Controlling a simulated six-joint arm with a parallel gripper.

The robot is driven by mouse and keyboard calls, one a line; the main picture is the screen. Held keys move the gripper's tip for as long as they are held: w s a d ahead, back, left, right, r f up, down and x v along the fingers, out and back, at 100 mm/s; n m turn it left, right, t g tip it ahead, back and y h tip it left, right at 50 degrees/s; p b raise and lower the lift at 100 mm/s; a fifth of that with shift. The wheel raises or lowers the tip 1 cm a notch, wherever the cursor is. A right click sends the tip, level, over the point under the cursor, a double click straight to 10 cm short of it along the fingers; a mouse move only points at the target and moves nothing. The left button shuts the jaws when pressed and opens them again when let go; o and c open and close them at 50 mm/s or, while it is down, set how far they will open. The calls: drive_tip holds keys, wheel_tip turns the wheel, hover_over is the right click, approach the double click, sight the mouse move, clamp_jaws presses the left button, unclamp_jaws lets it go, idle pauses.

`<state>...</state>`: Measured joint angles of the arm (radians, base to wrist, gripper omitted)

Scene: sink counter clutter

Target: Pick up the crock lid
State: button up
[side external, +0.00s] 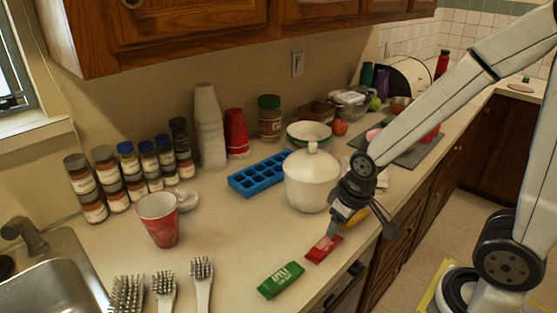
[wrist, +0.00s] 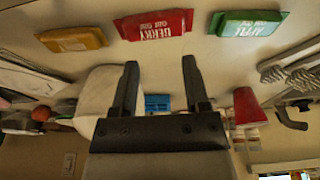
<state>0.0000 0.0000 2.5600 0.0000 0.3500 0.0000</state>
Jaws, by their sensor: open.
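The crock lid (side external: 312,160) is white and domed with a small knob. It sits on top of the round white crock (side external: 311,190) at the middle of the counter. My gripper (side external: 362,228) is to the right of the crock in the side view, near the counter's front edge, with its fingers lower than the lid. In the wrist view my gripper (wrist: 160,66) is open, with nothing between the fingers. The pale crock (wrist: 98,90) shows there behind the left finger, partly covered; I cannot make out the lid clearly.
Red (side external: 323,248), green (side external: 281,280) and yellow (wrist: 72,39) packets lie along the front. A blue ice tray (side external: 260,174) and a bowl (side external: 308,133) stand behind the crock. A red cup (side external: 159,219) is left. Counter between cup and crock is clear.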

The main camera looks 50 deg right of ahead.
sight(314, 142)
drive_tip(key=shift+o, duration=1.2)
drive_tip(key=w+d+r+t, duration=0.1)
drive_tip(key=w+d, duration=0.1)
drive_tip(key=w+d+r+t+h, duration=0.1)
drive_tip(key=w+d+t, duration=0.1)
drive_tip(key=w+d, duration=0.1)
drive_tip(key=w+d+r+t, duration=0.1)
drive_tip(key=w+d+t, duration=0.1)
drive_tip(key=w+d, duration=0.1)
drive_tip(key=shift+w+d+r, duration=0.25)
drive_tip(key=w+d+r+t, duration=0.2)
drive_tip(key=w+d+r+t+y, duration=0.1)
drive_tip(key=w+d+r+t, duration=0.1)
drive_tip(key=shift+d+r+n+t, duration=0.35)
drive_tip(key=shift+d+n+t, duration=0.05)
drive_tip(key=shift+d+r+n+t+y, duration=0.3)
drive_tip(key=shift+r+n+t+y, duration=0.15)
drive_tip(key=shift+r+y, duration=0.4)
drive_tip(key=shift+f, duration=0.15)
drive_tip(key=shift+x, duration=1.25)
